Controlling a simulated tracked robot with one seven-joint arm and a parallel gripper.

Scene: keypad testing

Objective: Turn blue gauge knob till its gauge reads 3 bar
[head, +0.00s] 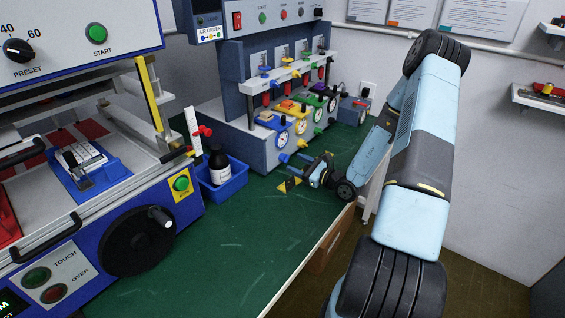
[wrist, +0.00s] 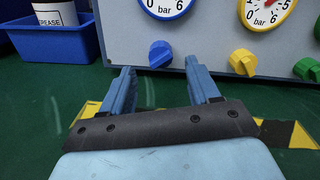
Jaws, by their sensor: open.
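The blue knob (wrist: 160,54) sits low on the grey panel, under the blue-rimmed gauge (wrist: 167,8). In the wrist view only the gauge's lower part shows, with 0, 6 and "bar"; its needle is out of view. In the head view the blue gauge (head: 282,140) and blue knob (head: 284,157) are at the left end of the row, too small to read. My gripper (wrist: 160,68) is open and empty. Its fingers point at the panel, with the blue knob appearing between the tips. I cannot tell how near the tips are to the knob.
A yellow knob (wrist: 243,62) and yellow gauge (wrist: 266,10) are right of the blue ones, then a green knob (wrist: 307,69). The green tabletop (head: 255,230) in front is clear.

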